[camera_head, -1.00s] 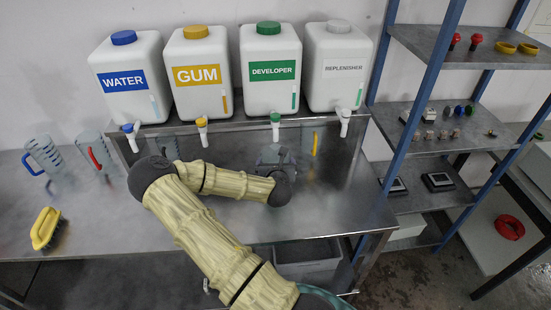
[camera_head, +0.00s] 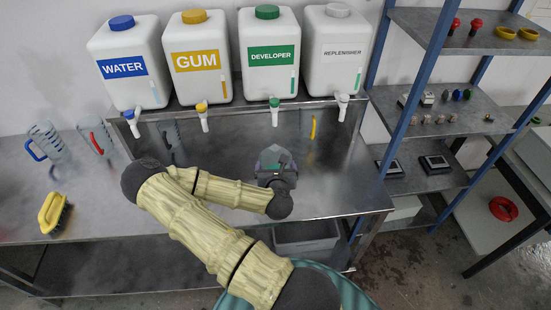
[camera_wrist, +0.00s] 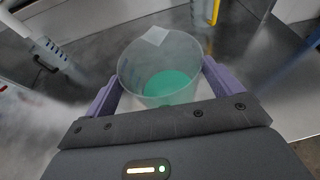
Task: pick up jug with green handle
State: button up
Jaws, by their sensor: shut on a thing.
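My gripper (camera_wrist: 160,98) has its two purple fingers on opposite sides of a clear jug (camera_wrist: 133,68) and is shut on it. The jug's wide mouth faces the wrist camera, with a pale spout at the far rim. Green shows at its bottom; I cannot tell whether this is liquid or something seen through the wall. No green handle can be made out. In the head view my gripper (camera_head: 275,164) is over the metal counter below the developer tank, and the jug is mostly hidden there by the gripper and arm.
Water, gum, developer (camera_head: 270,55) and replenisher tanks with taps stand on the raised shelf. Jugs with blue (camera_head: 36,150) and red (camera_head: 97,144) handles and a yellow brush (camera_head: 53,212) are at the left. A yellow handle (camera_head: 313,127) shows at the right. A shelf rack (camera_head: 425,100) stands right.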

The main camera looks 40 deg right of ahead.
jog(key=shift+f+p+v, duration=0.15)
jog(key=shift+p+v, duration=0.6)
jog(key=shift+p, duration=0.45)
jog(key=shift+f+p+v, duration=0.15)
jog(key=shift+p+v, duration=0.55)
jog(key=shift+p, duration=0.5)
jog(key=shift+s+a+f+p, duration=0.15)
jog(key=shift+s+a+p, duration=0.4)
jog(key=shift+p, duration=0.25)
jog(key=shift+s+a+p, duration=0.25)
jog(key=shift+s+p, duration=0.2)
jog(key=shift+s, duration=0.15)
